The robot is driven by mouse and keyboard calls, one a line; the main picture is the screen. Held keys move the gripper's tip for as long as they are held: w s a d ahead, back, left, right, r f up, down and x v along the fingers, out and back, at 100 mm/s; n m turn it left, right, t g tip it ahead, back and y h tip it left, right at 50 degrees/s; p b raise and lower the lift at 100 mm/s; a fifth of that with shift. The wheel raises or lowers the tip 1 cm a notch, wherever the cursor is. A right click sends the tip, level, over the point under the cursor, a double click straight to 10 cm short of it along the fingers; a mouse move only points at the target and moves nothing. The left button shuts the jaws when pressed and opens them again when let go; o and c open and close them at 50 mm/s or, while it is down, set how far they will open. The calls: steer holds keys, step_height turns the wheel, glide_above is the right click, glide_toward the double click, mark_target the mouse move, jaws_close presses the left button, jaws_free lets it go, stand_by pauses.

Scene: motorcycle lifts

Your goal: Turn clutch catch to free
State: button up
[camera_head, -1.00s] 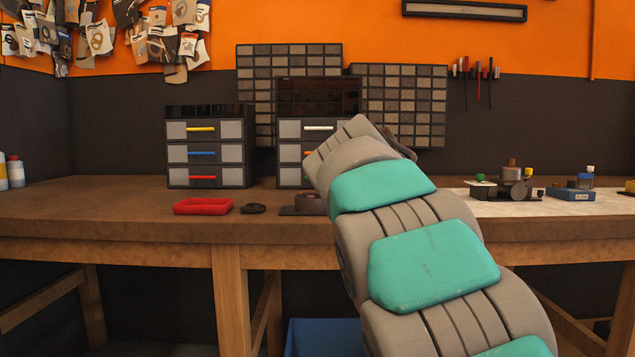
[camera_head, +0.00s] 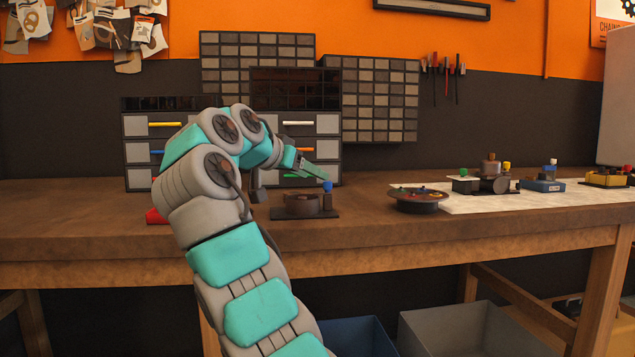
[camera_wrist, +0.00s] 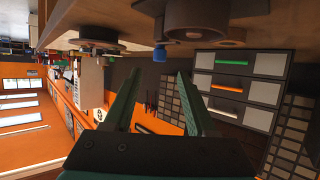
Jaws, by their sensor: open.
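A dark unit with a brown drum (camera_head: 300,203) sits on a flat black base on the bench. A post with a blue cap (camera_head: 327,187) stands at its right end. I cannot tell for sure which part is the clutch catch. My gripper (camera_head: 318,172) is just above this unit, close to the blue cap in the head view; contact cannot be told. The wrist view is upside down. There my gripper (camera_wrist: 152,88) is open and empty, its two fingers apart. The blue cap (camera_wrist: 160,53) shows beyond the fingertips, beside the drum (camera_wrist: 197,18).
A round dark unit (camera_head: 418,200) stands to the right. Further right are a unit with green and yellow knobs (camera_head: 482,183), a blue box (camera_head: 542,185) and a yellow unit (camera_head: 606,179). Drawer cabinets (camera_head: 150,152) stand behind my arm. A red tray (camera_head: 156,216) is partly hidden.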

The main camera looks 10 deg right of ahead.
mark_target(328, 182)
steer(key=shift+p+x, duration=0.3)
steer(key=shift+x, duration=3.65)
steer(key=shift+r, duration=0.1)
steer(key=shift+c, duration=0.3)
jaws_close()
